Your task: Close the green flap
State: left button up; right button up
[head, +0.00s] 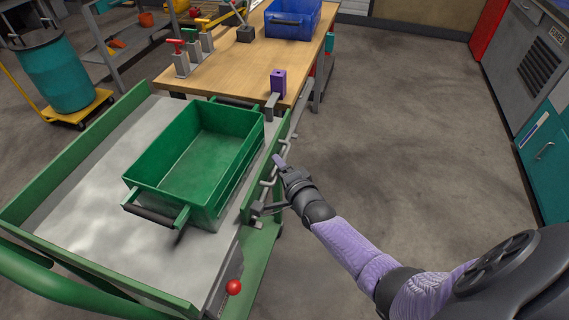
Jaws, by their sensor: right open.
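The green flap (252,196) runs along the right side of the green cart, beside the grey cart top (80,175). It looks roughly upright; I cannot tell its exact angle or whether it is latched. A bent grey handle (265,190) is on its outer face. My right gripper (270,184) comes in from the right and is open, with its fingers spread at the handle. I cannot tell whether they touch it. My left gripper is out of view.
A green crate (205,150) with dark handles sits on the cart top, close inside the flap. A wooden workbench (228,70) stands beyond, with a purple block (279,82) and a blue bin (292,20). A red knob (233,287) is near the cart's front. The floor to the right is clear.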

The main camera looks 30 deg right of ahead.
pick_arm(q)
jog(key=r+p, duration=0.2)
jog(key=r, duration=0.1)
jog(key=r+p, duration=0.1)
jog(key=p, duration=0.1)
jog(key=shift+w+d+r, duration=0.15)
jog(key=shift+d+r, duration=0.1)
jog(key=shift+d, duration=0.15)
pick_arm(e)
jog(key=s+r, duration=0.1)
jog(key=s, duration=0.8)
jog(key=shift+s+a+r, duration=0.2)
jog(key=shift+a+r, duration=0.05)
jog(key=shift+a, duration=0.15)
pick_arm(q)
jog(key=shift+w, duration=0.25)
